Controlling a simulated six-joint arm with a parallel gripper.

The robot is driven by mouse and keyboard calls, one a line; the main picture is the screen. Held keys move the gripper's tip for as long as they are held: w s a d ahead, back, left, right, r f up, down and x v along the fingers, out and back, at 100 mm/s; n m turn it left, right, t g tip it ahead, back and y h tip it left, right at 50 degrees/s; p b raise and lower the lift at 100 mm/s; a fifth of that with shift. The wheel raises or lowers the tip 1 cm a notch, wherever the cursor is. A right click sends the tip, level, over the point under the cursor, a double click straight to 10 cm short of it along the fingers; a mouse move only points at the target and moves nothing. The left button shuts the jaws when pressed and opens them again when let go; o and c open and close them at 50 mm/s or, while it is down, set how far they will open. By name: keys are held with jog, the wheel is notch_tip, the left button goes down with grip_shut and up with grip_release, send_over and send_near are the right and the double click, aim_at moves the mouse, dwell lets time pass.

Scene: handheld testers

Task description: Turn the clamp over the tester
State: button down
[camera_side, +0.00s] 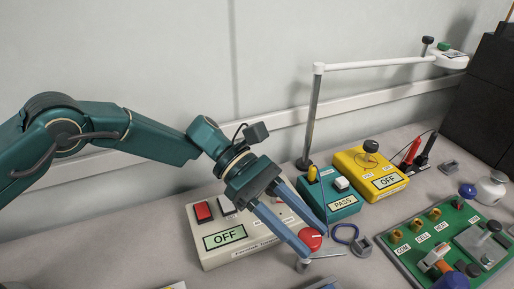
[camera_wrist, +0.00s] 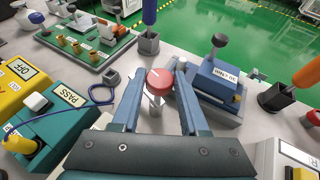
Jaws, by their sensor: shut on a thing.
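My gripper (camera_side: 305,243) is shut on a round red knob (camera_wrist: 160,80); the knob also shows between the fingertips in the side view (camera_side: 312,238). Under the knob is a pale post (camera_wrist: 156,103), and in the side view a thin metal bar (camera_side: 328,255) reaches right from it; this looks like the clamp. In the wrist view a blue tester (camera_wrist: 214,80) sits in a grey holder just right of the right finger, apart from the knob. In the side view only a small edge of it shows at the bottom. The bar's position over the tester is unclear.
A cream tester marked OFF (camera_side: 225,238) stands behind my gripper. A teal PASS tester (camera_side: 343,203) and a yellow OFF tester (camera_side: 383,184) stand further back. A green board (camera_side: 415,250) is at the right. A blue cable loop (camera_side: 346,234) and a small grey block (camera_side: 361,246) lie between.

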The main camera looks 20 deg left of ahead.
aim_at(310, 236)
jog(key=shift+w+d+r+m+g, duration=0.1)
jog(key=shift+w+d+m+g, duration=0.1)
jog(key=shift+m+g, duration=0.15)
jog(key=shift+a+m+g, duration=0.15)
jog(key=shift+m+g, duration=0.2)
jog(key=shift+g, duration=0.1)
jog(key=shift+c, duration=2.2)
grip_release()
jog(key=shift+s, duration=0.1)
jog(key=shift+a, duration=0.1)
jog(key=shift+a, duration=0.2)
jog(key=v, duration=0.3)
jog(key=shift+d+r, duration=0.1)
jog(key=shift+d, duration=0.05)
notch_tip(310, 236, up, 7)
